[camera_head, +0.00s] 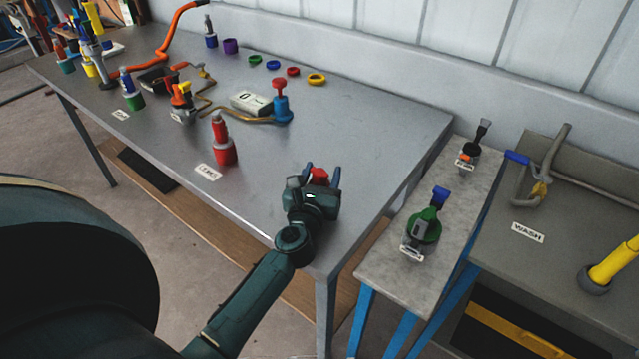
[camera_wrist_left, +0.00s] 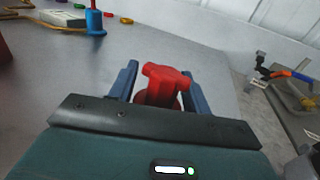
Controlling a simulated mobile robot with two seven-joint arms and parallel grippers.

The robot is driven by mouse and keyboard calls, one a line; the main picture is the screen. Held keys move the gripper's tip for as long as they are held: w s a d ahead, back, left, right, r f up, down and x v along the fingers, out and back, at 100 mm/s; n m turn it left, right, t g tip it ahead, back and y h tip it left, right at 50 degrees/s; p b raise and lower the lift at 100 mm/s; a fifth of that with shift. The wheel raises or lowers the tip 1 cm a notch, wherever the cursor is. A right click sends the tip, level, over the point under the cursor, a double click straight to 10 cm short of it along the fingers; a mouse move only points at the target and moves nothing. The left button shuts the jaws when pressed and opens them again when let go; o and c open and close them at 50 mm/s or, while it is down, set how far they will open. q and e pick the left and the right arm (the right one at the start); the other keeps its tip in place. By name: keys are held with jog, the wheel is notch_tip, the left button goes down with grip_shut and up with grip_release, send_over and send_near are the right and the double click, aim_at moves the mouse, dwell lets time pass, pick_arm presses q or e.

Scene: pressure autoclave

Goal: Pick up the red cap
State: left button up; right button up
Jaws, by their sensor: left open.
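The red cap (camera_wrist_left: 164,84) has a knobbed top and stands between the two blue fingers of my left gripper (camera_wrist_left: 155,85) in the left wrist view. A small gap shows on each side of it. In the head view the red cap (camera_head: 319,175) shows near the right front part of the grey table, with my left gripper (camera_head: 318,178) around it. The gripper is open. The gripper body hides the cap's lower part, so I cannot tell what it rests on. My right gripper is not in view.
A red bottle-like fitting (camera_head: 222,145) stands left of my gripper. A blue fitting with a red top (camera_head: 279,105), a white box (camera_head: 250,102) and several coloured rings stand farther back. A narrow side table (camera_head: 385,265) with a green fitting (camera_head: 424,225) is to the right. The tabletop around my gripper is clear.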

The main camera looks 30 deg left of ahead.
pick_arm(q)
jog(key=c, duration=0.6)
